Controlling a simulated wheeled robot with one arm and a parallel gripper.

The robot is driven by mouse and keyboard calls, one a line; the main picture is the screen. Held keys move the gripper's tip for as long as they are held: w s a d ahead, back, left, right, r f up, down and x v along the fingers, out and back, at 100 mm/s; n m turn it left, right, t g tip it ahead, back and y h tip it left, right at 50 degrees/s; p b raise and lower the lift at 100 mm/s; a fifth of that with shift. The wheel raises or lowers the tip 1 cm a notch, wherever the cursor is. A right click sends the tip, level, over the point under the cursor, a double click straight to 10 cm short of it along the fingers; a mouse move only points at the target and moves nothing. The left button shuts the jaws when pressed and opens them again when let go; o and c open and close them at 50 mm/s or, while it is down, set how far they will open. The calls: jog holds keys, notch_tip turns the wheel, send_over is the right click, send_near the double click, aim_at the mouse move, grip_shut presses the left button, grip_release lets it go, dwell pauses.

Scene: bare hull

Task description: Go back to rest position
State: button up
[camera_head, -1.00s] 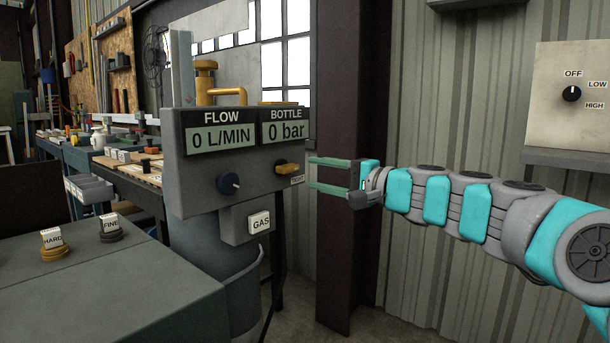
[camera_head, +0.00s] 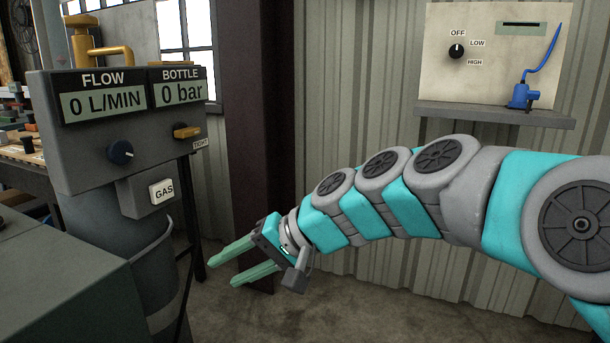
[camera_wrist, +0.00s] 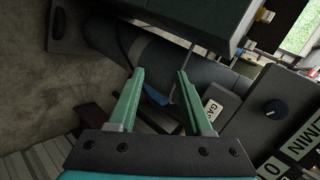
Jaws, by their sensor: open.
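My gripper (camera_head: 243,261) is open and empty, with two green fingers spread apart. In the head view it hangs in free air, pointing left and slightly down, below and to the right of the gas unit (camera_head: 92,153). In the wrist view the open fingers (camera_wrist: 157,88) have nothing between them that they touch. The gas unit's displays read 0 L/MIN and 0 bar. Its orange valve lever (camera_head: 187,132) sits by the "TIGHT" label, apart from my gripper.
A grey bench (camera_head: 75,285) stands at the lower left. A wall panel (camera_head: 440,75) with an OFF/LOW/HIGH knob (camera_head: 456,51) and a blue torch-like tool (camera_head: 522,95) on a shelf (camera_head: 495,114) are at the right. A dark post (camera_head: 258,150) stands behind my gripper.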

jog(key=s+d+f+g+h, duration=0.2)
jog(key=s+d+f+h, duration=0.3)
jog(key=s+d+f, duration=0.5)
jog(key=s+d+f+g+h, duration=0.2)
jog(key=s+d+f+h, duration=0.3)
jog(key=s+d+f, duration=0.4)
jog(key=s+d, duration=0.4)
jog(key=d, duration=0.4)
jog(key=shift+s+f+h, duration=0.3)
jog(key=shift+s+f, duration=0.05)
